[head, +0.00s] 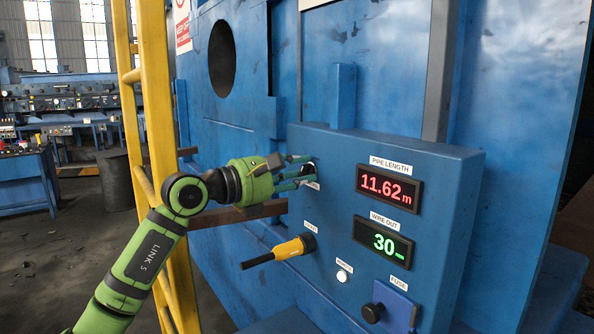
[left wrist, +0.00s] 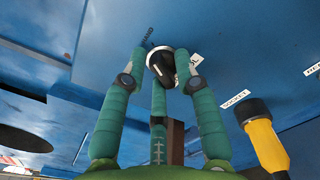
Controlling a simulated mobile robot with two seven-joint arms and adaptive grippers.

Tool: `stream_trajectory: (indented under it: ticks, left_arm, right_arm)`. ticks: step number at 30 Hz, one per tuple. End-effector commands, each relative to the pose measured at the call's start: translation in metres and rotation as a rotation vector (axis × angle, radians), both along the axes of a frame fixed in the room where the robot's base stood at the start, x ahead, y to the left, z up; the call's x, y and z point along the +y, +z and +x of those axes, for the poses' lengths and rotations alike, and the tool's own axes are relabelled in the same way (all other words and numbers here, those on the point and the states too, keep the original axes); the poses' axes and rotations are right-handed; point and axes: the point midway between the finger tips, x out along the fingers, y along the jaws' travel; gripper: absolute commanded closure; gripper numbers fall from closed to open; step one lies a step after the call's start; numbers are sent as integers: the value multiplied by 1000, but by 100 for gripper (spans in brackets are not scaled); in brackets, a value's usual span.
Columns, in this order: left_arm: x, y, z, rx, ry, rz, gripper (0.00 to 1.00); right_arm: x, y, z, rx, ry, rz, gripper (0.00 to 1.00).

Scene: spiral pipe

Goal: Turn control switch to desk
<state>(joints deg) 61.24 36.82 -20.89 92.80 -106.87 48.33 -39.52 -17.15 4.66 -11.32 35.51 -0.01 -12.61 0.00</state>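The control switch is a round black knob with a pale rim on the blue control box; it shows in the left wrist view (left wrist: 160,66) and partly behind my fingers in the head view (head: 308,169). The label beside it is mostly covered, so its setting cannot be read. My left gripper (head: 290,172) is at the knob, its green-teal fingers pointing at the panel. In the left wrist view my left gripper (left wrist: 166,66) has fingers on both sides of the knob and one below. They look very close to it; whether they press on it is unclear. My right gripper is out of view.
A yellow and black plug (head: 280,250) sticks out below the switch. Red (head: 387,189) and green (head: 384,240) displays and a black knob on a blue plate (head: 374,312) are to the right. A yellow post (head: 158,120) stands behind my left arm.

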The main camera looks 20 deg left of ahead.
Motion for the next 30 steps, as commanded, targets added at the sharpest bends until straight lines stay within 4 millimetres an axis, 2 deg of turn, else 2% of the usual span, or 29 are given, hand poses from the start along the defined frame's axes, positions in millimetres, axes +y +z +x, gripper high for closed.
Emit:
stream_trajectory:
  ticks: [14, 30]
  left_arm:
    - [3, 4, 1, 49, 6, -78, 100]
    - [6, 4, 2, 335, 8, -452, 100]
  right_arm:
    - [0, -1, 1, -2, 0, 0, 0]
    - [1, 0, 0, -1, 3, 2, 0]
